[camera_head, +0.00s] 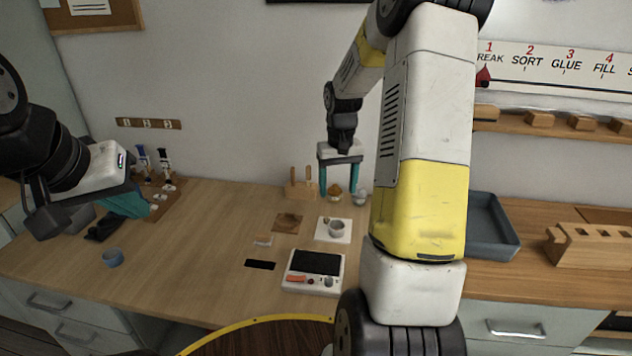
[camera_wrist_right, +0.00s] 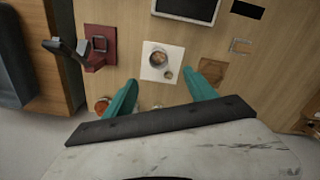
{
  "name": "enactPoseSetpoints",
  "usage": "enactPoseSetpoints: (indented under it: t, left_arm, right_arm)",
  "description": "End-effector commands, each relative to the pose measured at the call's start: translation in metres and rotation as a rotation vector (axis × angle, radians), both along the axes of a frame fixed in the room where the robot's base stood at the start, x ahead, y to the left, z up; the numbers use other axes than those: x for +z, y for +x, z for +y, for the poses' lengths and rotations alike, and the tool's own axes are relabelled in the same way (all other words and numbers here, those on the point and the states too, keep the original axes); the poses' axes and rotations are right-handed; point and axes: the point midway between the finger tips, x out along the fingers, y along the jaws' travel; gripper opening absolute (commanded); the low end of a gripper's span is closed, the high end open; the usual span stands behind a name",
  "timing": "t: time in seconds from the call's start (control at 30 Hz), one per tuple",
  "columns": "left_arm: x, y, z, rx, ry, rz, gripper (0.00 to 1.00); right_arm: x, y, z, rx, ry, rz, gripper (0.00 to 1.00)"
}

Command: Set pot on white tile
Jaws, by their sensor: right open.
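The white tile (camera_head: 345,236) lies flat on the bench. A small grey round pot (camera_head: 337,229) stands on it. In the right wrist view, the tile (camera_wrist_right: 148,72) also shows with the pot (camera_wrist_right: 158,58), which has something brownish inside, and a tiny pale item beside it. My right gripper (camera_head: 340,194) is open, pointing down just beyond the tile, apart from the pot. Its teal fingers also show spread in the wrist view (camera_wrist_right: 162,80), with nothing held between them. My left gripper (camera_head: 140,208) is over the bench's left side, seen side-on; its finger gap is hidden.
A small amber-topped jar (camera_head: 335,192) and a pale item (camera_head: 360,196) stand near the right fingers. A brown square (camera_head: 287,223) lies left of the tile, and a scale (camera_head: 313,284) in front. My right arm hides part of the bench.

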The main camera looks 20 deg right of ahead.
Motion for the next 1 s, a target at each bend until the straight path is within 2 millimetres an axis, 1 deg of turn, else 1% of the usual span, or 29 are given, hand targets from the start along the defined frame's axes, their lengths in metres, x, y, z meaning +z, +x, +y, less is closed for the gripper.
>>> enactPoseSetpoints:
  t: [0.03,0.07,0.17,0.2,0.27,0.3,0.37,0.4,0.47,0.5,0.63,0.7,0.8,0.9,1.0]
  left_arm:
    - [0.0,0.0,0.0,0.0,0.0,0.0,0.0]
    - [0.0,0.0,0.0,0.0,0.0,0.0,0.0]
    - [0.0,0.0,0.0,0.0,0.0,0.0,0.0]
    - [0.0,0.0,0.0,0.0,0.0,0.0,0.0]
    - [0.0,0.0,0.0,0.0,0.0,0.0,0.0]
    - [0.0,0.0,0.0,0.0,0.0,0.0,0.0]
    - [0.0,0.0,0.0,0.0,0.0,0.0,0.0]
    - [0.0,0.0,0.0,0.0,0.0,0.0,0.0]
    - [0.0,0.0,0.0,0.0,0.0,0.0,0.0]
    - [0.0,0.0,0.0,0.0,0.0,0.0,0.0]
    - [0.0,0.0,0.0,0.0,0.0,0.0,0.0]
    - [0.0,0.0,0.0,0.0,0.0,0.0,0.0]
    - [0.0,0.0,0.0,0.0,0.0,0.0,0.0]
    - [0.0,0.0,0.0,0.0,0.0,0.0,0.0]
    - [0.0,0.0,0.0,0.0,0.0,0.0,0.0]
  right_arm:
    - [0.015,-0.004,0.006,0.005,-0.001,-0.023,0.65]
    - [0.025,-0.008,0.009,0.008,-0.001,-0.037,0.65]
    - [0.062,-0.027,0.025,0.019,0.001,-0.096,0.65]
    - [0.077,-0.036,0.032,0.024,0.005,-0.123,0.65]
    - [0.098,-0.052,0.043,0.032,0.011,-0.164,0.65]
    - [0.111,-0.063,0.05,0.036,0.016,-0.191,0.65]
    - [0.127,-0.081,0.06,0.044,0.026,-0.231,0.65]
    - [0.138,-0.093,0.067,0.048,0.033,-0.257,0.65]
    - [0.151,-0.112,0.076,0.057,0.046,-0.299,0.65]
    - [0.159,-0.124,0.082,0.062,0.056,-0.326,0.65]
    - [0.176,-0.165,0.1,0.079,0.093,-0.411,0.65]
    - [0.181,-0.184,0.107,0.086,0.113,-0.45,0.65]
    - [0.184,-0.206,0.115,0.097,0.139,-0.493,0.65]
    - [0.185,-0.219,0.12,0.104,0.156,-0.521,0.65]
    - [0.185,-0.225,0.123,0.108,0.166,-0.534,0.65]
